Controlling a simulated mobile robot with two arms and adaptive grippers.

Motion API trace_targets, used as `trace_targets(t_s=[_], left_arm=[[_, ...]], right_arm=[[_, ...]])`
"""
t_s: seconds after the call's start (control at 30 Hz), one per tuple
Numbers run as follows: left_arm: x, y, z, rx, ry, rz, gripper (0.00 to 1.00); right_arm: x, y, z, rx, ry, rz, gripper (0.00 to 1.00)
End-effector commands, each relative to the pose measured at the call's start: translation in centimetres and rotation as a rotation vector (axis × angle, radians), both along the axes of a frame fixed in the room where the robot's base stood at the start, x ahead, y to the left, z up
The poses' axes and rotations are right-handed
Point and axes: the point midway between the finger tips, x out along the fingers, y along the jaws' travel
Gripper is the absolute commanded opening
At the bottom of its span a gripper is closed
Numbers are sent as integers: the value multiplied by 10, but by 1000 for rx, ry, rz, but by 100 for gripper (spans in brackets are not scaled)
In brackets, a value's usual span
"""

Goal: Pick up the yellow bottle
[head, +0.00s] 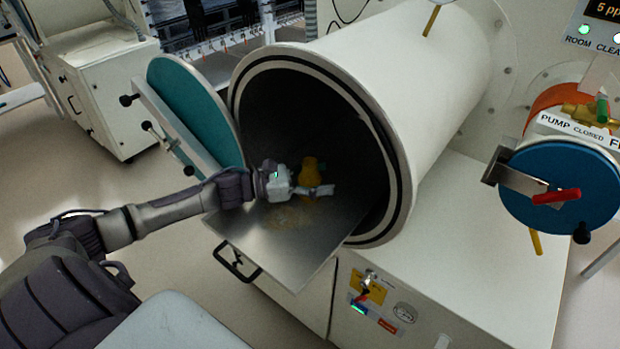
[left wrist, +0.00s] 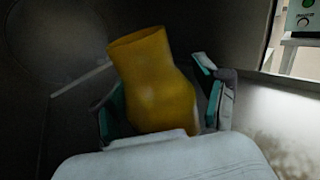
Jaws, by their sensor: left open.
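The yellow bottle (head: 309,171) stands on the metal tray (head: 296,258) inside the mouth of the large white cylindrical chamber (head: 418,70). My left gripper (head: 318,188) reaches in from the left at the bottle, and hides its lower part. In the left wrist view the bottle (left wrist: 158,82) looks tilted and sits between the two teal-padded fingers of the left gripper (left wrist: 163,105). The fingers are open, one on each side of it. I cannot tell whether either finger touches it. The right gripper is in neither view.
The chamber's round teal door (head: 196,108) stands open at the left, close to my left arm. The chamber wall surrounds the bottle at the back and right. A blue round door (head: 562,178) with a red handle is at the right.

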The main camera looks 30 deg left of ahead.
Motion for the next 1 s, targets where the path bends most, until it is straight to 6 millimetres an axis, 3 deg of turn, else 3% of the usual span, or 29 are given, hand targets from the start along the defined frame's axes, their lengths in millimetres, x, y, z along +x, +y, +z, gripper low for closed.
trace_targets(t_s=[0.2,0.53,1.0], left_arm=[[0,0,-1,1,1,0,71],[0,0,-1,1,1,0,16],[0,0,0,0,0,0,11]], right_arm=[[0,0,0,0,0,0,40],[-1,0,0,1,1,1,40],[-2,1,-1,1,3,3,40]])
